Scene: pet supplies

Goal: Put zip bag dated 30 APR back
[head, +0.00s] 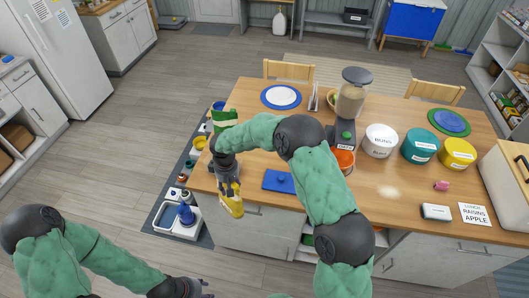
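My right gripper (228,179) is above the table's left front corner and points down. A yellow item (232,204) with small dark marks hangs at its fingers, in front of the table edge. It looks held, but no date on it can be read. A green-and-white packet (225,118) stands on the table behind this gripper. I cannot make out the words 30 APR on anything in view. My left gripper (193,289) is low at the bottom edge of the view, partly cut off, and its fingers are unclear.
The wooden table (400,200) holds a blue mat (279,181), a dispenser (352,95), a white tub (380,141), teal tub (419,146) and yellow tub (458,153). A card (474,214) reads LUNCH RAISINS APPLE. A low rack with bottles (186,214) stands left of the table.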

